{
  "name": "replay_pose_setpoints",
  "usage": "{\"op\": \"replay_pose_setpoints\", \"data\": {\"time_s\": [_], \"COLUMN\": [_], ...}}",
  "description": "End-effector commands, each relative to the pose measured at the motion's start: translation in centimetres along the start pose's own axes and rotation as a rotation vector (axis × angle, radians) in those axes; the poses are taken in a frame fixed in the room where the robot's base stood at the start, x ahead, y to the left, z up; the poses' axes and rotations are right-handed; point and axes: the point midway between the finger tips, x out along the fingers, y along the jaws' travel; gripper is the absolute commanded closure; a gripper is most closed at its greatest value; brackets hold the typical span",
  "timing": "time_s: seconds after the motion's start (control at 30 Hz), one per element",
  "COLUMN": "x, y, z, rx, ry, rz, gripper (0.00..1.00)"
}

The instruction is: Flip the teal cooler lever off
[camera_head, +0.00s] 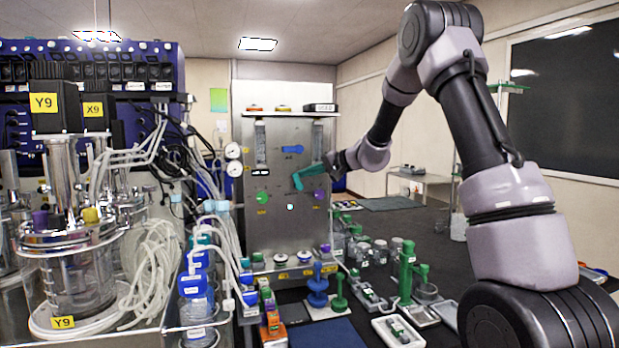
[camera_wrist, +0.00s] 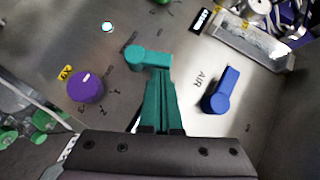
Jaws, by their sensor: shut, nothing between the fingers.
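The teal cooler lever (camera_wrist: 147,58) is on the steel panel (camera_wrist: 45,50). In the wrist view its round end is on the left and its handle points right. My gripper (camera_wrist: 160,76) has teal fingers that are shut and empty. Their tips are at the near side of the lever's handle; I cannot tell whether they touch it. In the head view the lever (camera_head: 297,181) appears roughly upright, with my gripper (camera_head: 305,173) reaching it from the right. The similar colours blur where the fingers end and the lever begins.
A blue lever (camera_wrist: 220,91) by the AIR label lies right of my fingers, and a purple knob (camera_wrist: 85,86) lies left. A small light (camera_wrist: 107,27) glows on the panel. A green knob (camera_head: 262,198) is at the panel's left. Bottles and stands crowd the bench below.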

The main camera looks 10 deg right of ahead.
Motion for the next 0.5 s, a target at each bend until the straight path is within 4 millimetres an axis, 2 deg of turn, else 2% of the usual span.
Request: {"op": "replay_pose_setpoints", "data": {"time_s": [0.5], "x": [1.7], "y": [-1.7], "z": [1.3], "rx": [-0.353], "ry": [-0.002], "rz": [0.345], "gripper": [1.00]}}
